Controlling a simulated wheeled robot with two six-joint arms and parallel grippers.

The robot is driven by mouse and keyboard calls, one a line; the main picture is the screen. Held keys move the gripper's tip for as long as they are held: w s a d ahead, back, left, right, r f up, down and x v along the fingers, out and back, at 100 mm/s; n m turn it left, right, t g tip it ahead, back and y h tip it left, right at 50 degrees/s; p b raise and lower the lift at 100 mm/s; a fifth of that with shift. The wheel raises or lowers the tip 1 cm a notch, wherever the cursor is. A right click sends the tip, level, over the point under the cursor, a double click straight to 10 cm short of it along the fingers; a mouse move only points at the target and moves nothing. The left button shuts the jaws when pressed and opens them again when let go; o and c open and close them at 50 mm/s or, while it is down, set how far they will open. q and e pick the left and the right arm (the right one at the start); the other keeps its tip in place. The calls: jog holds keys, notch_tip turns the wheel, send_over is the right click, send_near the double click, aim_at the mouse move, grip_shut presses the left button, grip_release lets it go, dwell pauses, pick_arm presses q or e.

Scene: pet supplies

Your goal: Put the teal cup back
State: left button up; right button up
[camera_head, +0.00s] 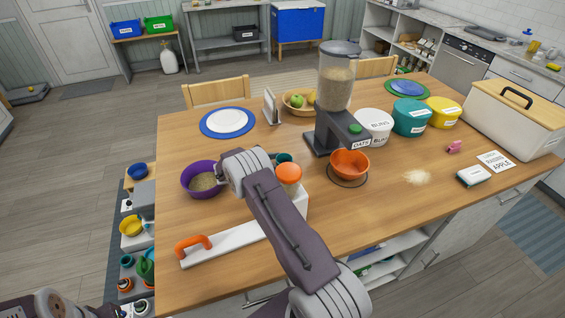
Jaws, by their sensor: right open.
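A small teal cup (285,158) shows on the table just behind an orange-topped container (289,174), partly hidden by that container and my right wrist. My right gripper (222,179) is at the right edge of a purple bowl (187,188) of tan food. It is open, but its fingers are mostly hidden by my wrist, and I cannot tell whether they touch the bowl. The teal cup is to the right of the gripper. My left gripper is out of view; only part of my left arm shows at the bottom left.
A food dispenser (337,85) stands mid-table above an orange bowl (350,162). Lidded tubs, including a teal one (410,117), stand right. Spilled crumbs (417,177) lie on the right.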

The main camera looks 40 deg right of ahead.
jog(key=b+v, duration=0.1)
jog(key=v, duration=1)
jog(key=shift+a+r+b, duration=0.1)
jog(key=shift+a+b, duration=0.2)
jog(key=shift+a, duration=0.05)
